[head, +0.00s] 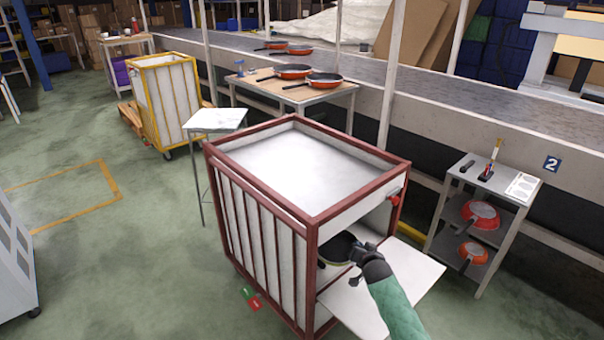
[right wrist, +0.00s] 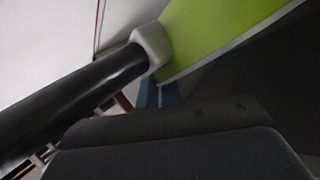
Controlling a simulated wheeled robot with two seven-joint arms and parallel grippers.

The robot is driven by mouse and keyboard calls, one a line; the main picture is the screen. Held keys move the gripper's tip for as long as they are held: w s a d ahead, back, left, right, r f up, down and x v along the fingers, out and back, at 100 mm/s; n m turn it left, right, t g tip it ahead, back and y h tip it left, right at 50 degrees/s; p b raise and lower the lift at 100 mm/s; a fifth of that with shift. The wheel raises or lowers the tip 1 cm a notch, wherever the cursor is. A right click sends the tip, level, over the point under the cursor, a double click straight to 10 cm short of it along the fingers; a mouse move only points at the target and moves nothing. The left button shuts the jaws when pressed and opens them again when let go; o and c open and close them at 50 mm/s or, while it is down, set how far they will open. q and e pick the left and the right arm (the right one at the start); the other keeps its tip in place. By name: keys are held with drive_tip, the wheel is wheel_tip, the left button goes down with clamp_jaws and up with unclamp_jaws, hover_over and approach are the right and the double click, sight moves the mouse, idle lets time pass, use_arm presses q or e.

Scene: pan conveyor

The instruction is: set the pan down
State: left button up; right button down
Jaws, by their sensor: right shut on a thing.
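The pan (head: 337,247) has a dark inside and shows at the open front of the red-framed cart (head: 256,128), above its lowered white flap (head: 418,284). My right gripper (head: 357,255) is shut on the pan's handle, at the pan's right side. In the right wrist view the black handle (right wrist: 75,105) runs to a pale joint on the pan's bright green outer side (right wrist: 215,35). A dark part of my gripper fills the bottom of that view. I cannot tell whether the pan touches a surface beneath it. My left gripper is not in view.
A grey shelf stand (head: 470,205) with red pans is at right. Behind the cart, a table (head: 330,96) holds more pans beside the conveyor (head: 440,93). A small white-topped stand (head: 215,120) and a yellow cart (head: 163,90) are at left. Open floor lies left.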

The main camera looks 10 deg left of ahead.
drive_tip(key=s+d+r+m+h, duration=0.3)
drive_tip(key=s+d+r+h, duration=0.1)
drive_tip(key=s+d+r, duration=1)
drive_tip(key=d+r, duration=0.3)
drive_tip(key=d, duration=0.1)
drive_tip(key=shift+s+d+r+m+t, duration=0.2)
drive_tip(key=shift+d+r+m+t, duration=0.05)
drive_tip(key=shift+m+t, duration=0.05)
